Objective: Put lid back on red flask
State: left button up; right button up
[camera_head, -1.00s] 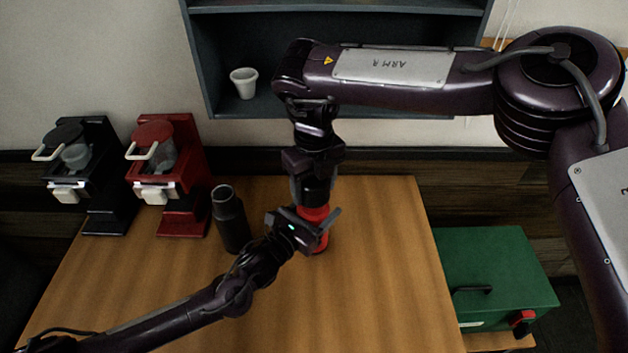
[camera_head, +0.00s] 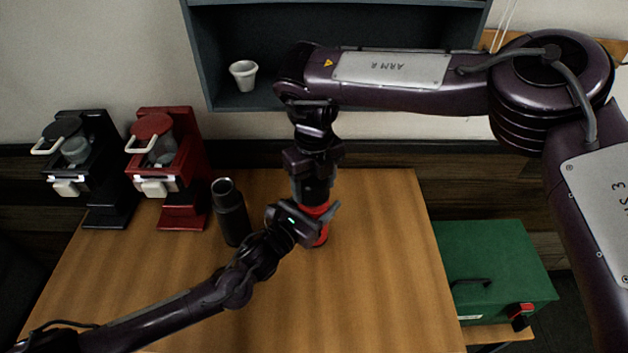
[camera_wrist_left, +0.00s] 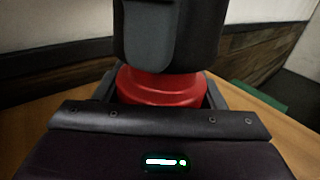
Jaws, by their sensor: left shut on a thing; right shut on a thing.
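The red flask (camera_head: 321,238) stands upright on the wooden table, mostly hidden behind my grippers. My left gripper (camera_head: 316,218) comes in from the left and is shut around the flask's body. In the left wrist view the red flask's shoulder (camera_wrist_left: 162,90) shows between its fingers. My right gripper (camera_head: 315,190) points straight down over the flask's top and is shut on the lid. The lid itself is hidden by the fingers; in the left wrist view my right gripper (camera_wrist_left: 168,38) covers the flask's top, so I cannot tell how the lid sits.
A black flask (camera_head: 231,213) stands left of the red one, near my left forearm. A black brewer (camera_head: 100,165) and a red brewer (camera_head: 180,170) stand at the back left. A white cup (camera_head: 243,76) is on the shelf. A green box (camera_head: 495,270) is at the right. The table's right part is clear.

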aim_at(314, 178)
jog(key=shift+f, duration=0.55)
dwell(0.4)
pick_arm(q)
grip_shut()
pick_arm(e)
jog(key=o, duration=1)
jog(key=shift+c, duration=0.2)
jog(key=shift+r, duration=2.25)
jog(key=shift+c, duration=0.3)
